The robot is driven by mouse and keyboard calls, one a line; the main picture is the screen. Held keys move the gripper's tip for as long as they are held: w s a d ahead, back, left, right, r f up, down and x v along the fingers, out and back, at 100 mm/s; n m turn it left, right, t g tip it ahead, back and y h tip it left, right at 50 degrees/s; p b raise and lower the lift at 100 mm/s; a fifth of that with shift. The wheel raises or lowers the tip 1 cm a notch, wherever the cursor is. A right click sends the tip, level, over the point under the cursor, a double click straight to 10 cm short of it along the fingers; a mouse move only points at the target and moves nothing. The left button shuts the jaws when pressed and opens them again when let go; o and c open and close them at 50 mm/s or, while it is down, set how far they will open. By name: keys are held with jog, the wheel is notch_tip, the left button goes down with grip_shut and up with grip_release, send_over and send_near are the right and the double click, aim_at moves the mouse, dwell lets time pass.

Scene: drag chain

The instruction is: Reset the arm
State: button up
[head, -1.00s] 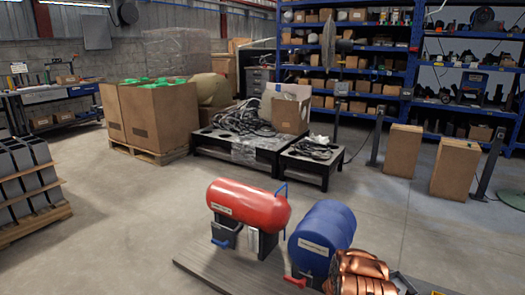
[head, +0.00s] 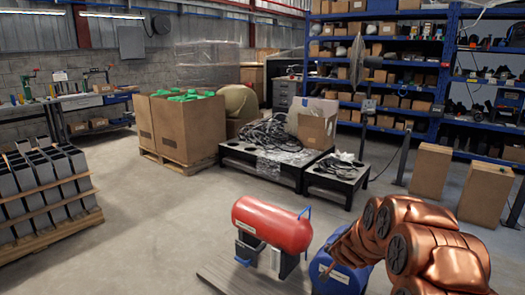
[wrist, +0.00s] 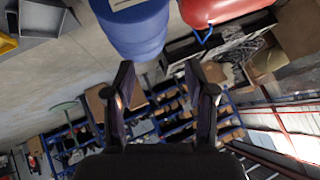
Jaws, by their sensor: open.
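My gripper (wrist: 162,92) is open and empty in the wrist view, its two dark fingers apart. The wrist view is turned over, with the shelves below and the floor above. My copper-coloured arm shows at the lower right of the head view; my gripper cannot be made out there. A red tank (head: 272,224) stands at the lower middle of the head view, and a blue tank (head: 340,278) stands to its right, partly hidden by my arm. In the wrist view the blue tank (wrist: 136,28) and the red tank (wrist: 216,8) lie beyond the fingers, apart from them.
Low black tables (head: 268,172) with cables stand behind the tanks. Cardboard boxes (head: 430,172) stand at right before blue shelving (head: 392,128). A pallet of grey blocks (head: 42,200) is at left. The floor between the pallet and the tanks is clear.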

jog(key=s+a+r+n+g+y+p, duration=0.25)
jog(key=s+a+r, duration=0.35)
jog(key=s+r, duration=0.35)
jog(key=s+a+r+n+g+y+p, duration=0.2)
jog(key=s+a+r+n+p, duration=0.15)
jog(key=s+a+r, duration=0.4)
jog(key=s+d+r+g+h+p, duration=0.1)
jog(key=s+d+r+g+p, duration=0.1)
jog(key=s, duration=1)
jog(key=s+d+r+n+g+h+p, duration=0.1)
jog(key=s+d+r+g+p, duration=0.1)
jog(key=s+r+p, duration=0.2)
jog(key=s+d+r+n+g+h+p, duration=0.1)
jog(key=s+r, duration=0.6)
jog(key=s, duration=1.3)
jog(key=d+g+p, duration=0.1)
jog(key=p, duration=0.1)
jog(key=shift+s+d+r+p, duration=0.2)
jog(key=shift+d+r+p, duration=0.05)
jog(key=shift+r+p, duration=0.1)
